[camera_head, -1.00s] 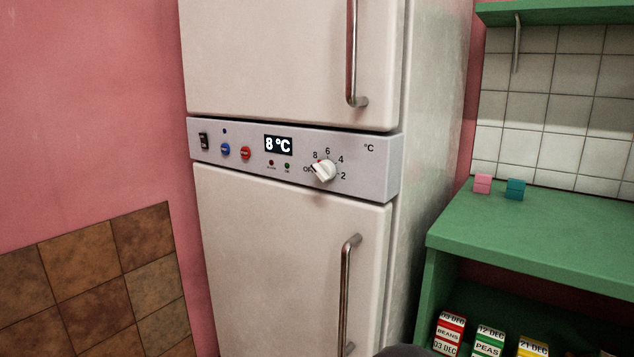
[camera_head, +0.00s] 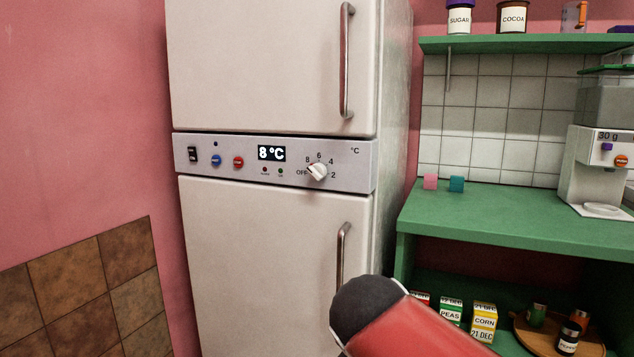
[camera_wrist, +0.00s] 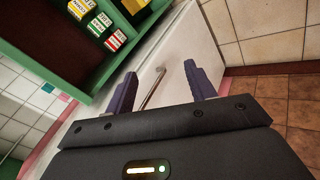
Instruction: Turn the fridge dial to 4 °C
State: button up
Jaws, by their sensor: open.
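The fridge dial (camera_head: 317,171) is a white knob on the grey control panel (camera_head: 350,178) between the two fridge doors. Its scale reads OFF, 8, 6, 4, 2, and its pointer is turned to the upper left, near 8. The display (camera_head: 271,153) reads 8 °C. In the wrist view, my gripper (camera_wrist: 165,78) is open and empty, with two purple fingers apart. Beyond the fingers are the white lower door and its metal handle (camera_wrist: 152,88), with no contact that I can make out. The dial is not in the wrist view. In the head view, only my red and black arm shows at the lower right.
A rocker switch (camera_head: 192,154), a blue button (camera_head: 216,160) and a red button (camera_head: 238,162) share the panel. The lower door handle (camera_head: 342,255) sticks out below the dial. A green shelf unit (camera_head: 500,220) with boxes and jars stands to the right.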

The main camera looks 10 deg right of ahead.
jog(key=w+r+n+t+h+b, duration=0.2)
jog(key=w+r+n+t+h, duration=0.15)
jog(key=w+r+n, duration=0.65)
jog(key=n+t+h, duration=0.3)
jog(key=n+t, duration=0.2)
send_near(312, 175)
jog(key=x, duration=0.2)
jog(key=shift+g, duration=0.25)
jog(key=x, duration=0.7)
jog(key=shift+w+d+r, duration=0.1)
jog(key=shift+w+d, duration=0.05)
jog(key=shift+w, duration=0.15)
jog(key=shift+m, duration=0.3)
jog(key=c, duration=1)
